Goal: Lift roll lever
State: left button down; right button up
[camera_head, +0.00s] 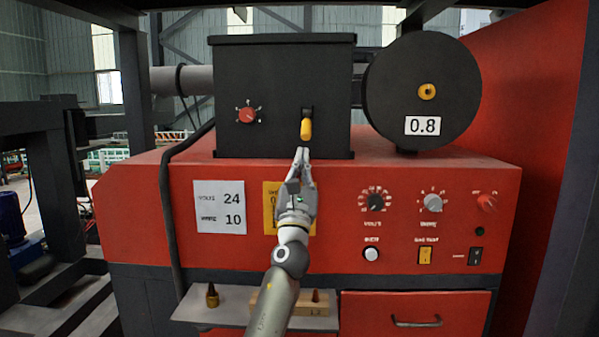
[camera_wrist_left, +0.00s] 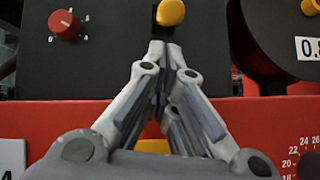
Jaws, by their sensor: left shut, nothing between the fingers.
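The roll lever (camera_head: 306,127) has a yellow handle and hangs down on the front of a black box (camera_head: 275,85) on top of the red machine. It also shows at the top of the left wrist view (camera_wrist_left: 171,12). My left gripper (camera_head: 302,153) is shut and empty, its fingertips just below the lever's lower end. In the left wrist view the closed fingertips (camera_wrist_left: 158,48) sit below the yellow handle, overlapping its dark mount. I cannot tell whether they touch it. My right gripper is not in view.
A red dial (camera_head: 248,115) is left of the lever. A black round spool (camera_head: 422,90) marked 0.8 stands to the right. The red machine front (camera_head: 345,225) carries knobs and papers. A shelf (camera_head: 235,312) with small nozzles is below.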

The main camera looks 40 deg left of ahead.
aim_at(307, 124)
pick_arm(q)
jog(key=shift+x, duration=1.85)
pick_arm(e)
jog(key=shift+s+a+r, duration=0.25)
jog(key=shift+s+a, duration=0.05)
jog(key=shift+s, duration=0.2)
pick_arm(q)
jog(key=shift+w, duration=0.1)
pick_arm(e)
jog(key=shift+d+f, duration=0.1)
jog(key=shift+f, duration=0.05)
